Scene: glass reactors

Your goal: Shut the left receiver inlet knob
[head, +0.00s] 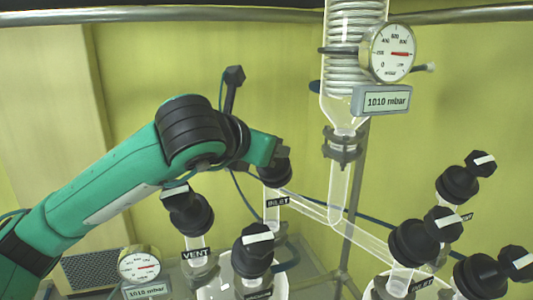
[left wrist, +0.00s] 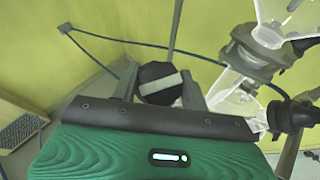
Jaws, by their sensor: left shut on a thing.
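The left receiver inlet knob (head: 274,173) is a black knob above the "INLET" label, partly hidden behind my left gripper (head: 266,152) in the head view. In the left wrist view the knob (left wrist: 160,83) shows a white bar running nearly level, tilted slightly up to the right. The fingers of my left gripper (left wrist: 160,90) stand on either side of the knob and are shut on it. My right gripper is in neither view.
The black vent knob (head: 187,212) and another black knob (head: 253,250) stand close below my left arm. More black knobs (head: 413,242) stand at the right. A glass condenser (head: 345,100) with a 1010 mbar gauge (head: 387,52) hangs above right. A second gauge (head: 139,265) is lower left.

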